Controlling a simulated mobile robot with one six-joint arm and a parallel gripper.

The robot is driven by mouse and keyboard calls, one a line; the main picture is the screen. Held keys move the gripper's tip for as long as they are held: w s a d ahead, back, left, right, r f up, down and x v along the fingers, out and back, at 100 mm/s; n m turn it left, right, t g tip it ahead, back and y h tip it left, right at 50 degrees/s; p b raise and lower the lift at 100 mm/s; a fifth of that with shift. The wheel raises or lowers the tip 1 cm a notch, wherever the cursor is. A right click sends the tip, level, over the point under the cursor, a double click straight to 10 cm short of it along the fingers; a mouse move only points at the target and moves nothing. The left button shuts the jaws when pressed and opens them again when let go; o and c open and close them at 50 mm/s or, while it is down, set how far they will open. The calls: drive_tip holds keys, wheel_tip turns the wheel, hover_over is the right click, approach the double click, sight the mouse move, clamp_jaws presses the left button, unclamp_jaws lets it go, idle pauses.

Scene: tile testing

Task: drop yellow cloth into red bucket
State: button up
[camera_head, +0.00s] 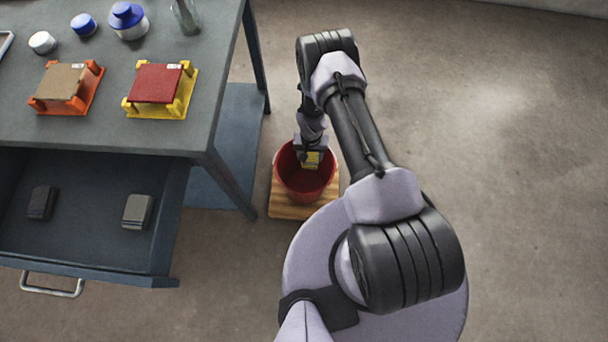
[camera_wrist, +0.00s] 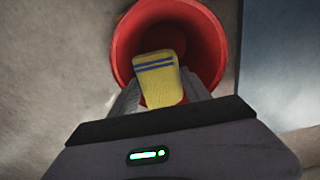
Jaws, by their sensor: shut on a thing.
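The yellow cloth (camera_wrist: 158,82), with two blue stripes, is held between the fingers of my gripper (camera_wrist: 158,98). The cloth also shows small in the head view (camera_head: 312,160). The red bucket (camera_wrist: 122,45) is behind the cloth in the wrist view, with its open mouth facing the camera. In the head view the red bucket (camera_head: 290,188) stands on a wooden board, and my gripper (camera_head: 312,158) is over its upper part. How far the cloth is above or inside the rim I cannot tell.
The wooden board (camera_head: 290,210) lies on the floor beside the table (camera_head: 105,125). The table carries an orange stand (camera_head: 88,95), a yellow stand (camera_head: 185,100) and several containers. The floor on the right is clear.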

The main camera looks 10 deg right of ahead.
drive_tip(key=shift+f, duration=0.2)
drive_tip(key=o, duration=1.5)
drive_tip(key=shift+o, duration=0.2)
wheel_tip(320, 180, up, 17)
drive_tip(key=p, duration=0.7)
drive_tip(key=shift+r+p, duration=0.2)
drive_tip(key=shift+p, duration=0.2)
